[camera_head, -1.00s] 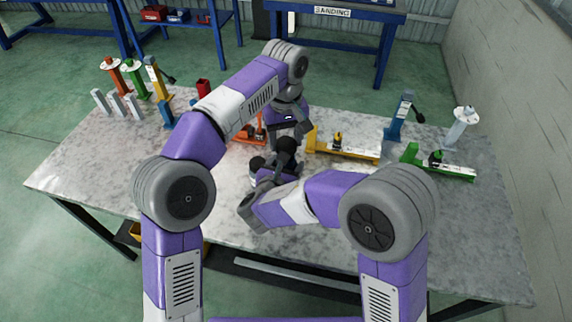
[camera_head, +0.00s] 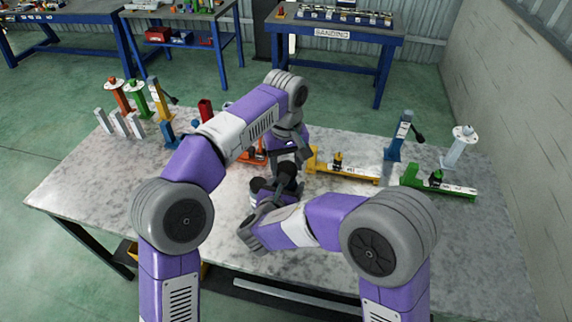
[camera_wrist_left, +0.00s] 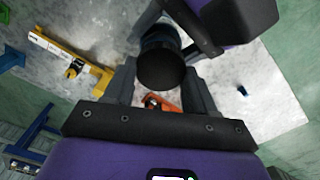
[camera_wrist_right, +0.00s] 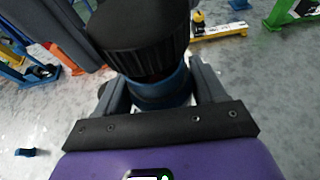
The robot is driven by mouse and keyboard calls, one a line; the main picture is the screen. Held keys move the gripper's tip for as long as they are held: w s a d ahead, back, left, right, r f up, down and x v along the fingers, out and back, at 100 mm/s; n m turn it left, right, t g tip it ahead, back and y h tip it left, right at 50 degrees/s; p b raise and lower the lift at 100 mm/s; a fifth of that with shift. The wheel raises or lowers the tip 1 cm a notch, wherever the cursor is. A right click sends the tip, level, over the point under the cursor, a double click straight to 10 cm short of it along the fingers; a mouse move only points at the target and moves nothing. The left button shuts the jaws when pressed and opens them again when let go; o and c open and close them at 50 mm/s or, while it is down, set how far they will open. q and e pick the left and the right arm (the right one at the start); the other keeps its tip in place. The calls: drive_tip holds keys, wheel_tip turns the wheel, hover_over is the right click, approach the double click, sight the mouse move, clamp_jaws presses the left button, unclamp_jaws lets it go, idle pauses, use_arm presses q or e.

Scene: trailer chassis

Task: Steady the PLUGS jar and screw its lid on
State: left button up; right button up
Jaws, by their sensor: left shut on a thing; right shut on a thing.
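The black ribbed lid (camera_wrist_right: 140,38) sits directly over the jar (camera_wrist_right: 160,88), whose blue body shows below a dark reddish band in the right wrist view. I cannot tell whether the lid is fully seated. My left gripper (camera_wrist_left: 160,82) is shut on the lid, its fingers on either side of the round black top. My right gripper (camera_wrist_right: 160,95) is shut around the blue jar body, below the lid. In the head view, the left gripper (camera_head: 287,165) and the right gripper meet at mid-table, and my arms hide much of the jar. No PLUGS label is readable.
A yellow fixture (camera_head: 345,171) and a green fixture (camera_head: 440,184) lie to the right on the grey table (camera_head: 330,228). Blue (camera_head: 399,138) and white (camera_head: 460,148) posts stand behind them. Several coloured and grey posts stand at the left. The front right of the table is clear.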

use_arm(q)
drive_tip(key=shift+f, duration=0.9)
drive_tip(key=shift+f, duration=0.5)
